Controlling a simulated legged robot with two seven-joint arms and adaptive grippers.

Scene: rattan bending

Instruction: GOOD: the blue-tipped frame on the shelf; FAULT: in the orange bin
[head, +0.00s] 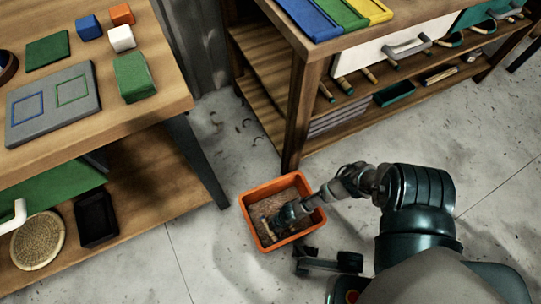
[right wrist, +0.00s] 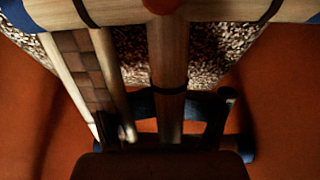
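The orange bin (head: 249,228) stands on the floor, and its orange wall fills the sides of the right wrist view (right wrist: 285,110). My right gripper (head: 288,212) reaches down inside it. In the wrist view its dark fingers (right wrist: 170,118) are spread, with a gap on each side of an upright wooden rod (right wrist: 168,60). A wooden crossbar (right wrist: 225,10) with blue ends runs along the top, with a red piece at its middle. These look like parts of a blue-tipped frame lying in the bin.
Brown chips (right wrist: 222,45) cover the bin floor. A wooden bench (head: 150,95) at left holds a grey board and colored blocks; its lower shelf (head: 150,205) has a woven disc and a black tray. A wooden shelf unit (head: 297,110) stands behind.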

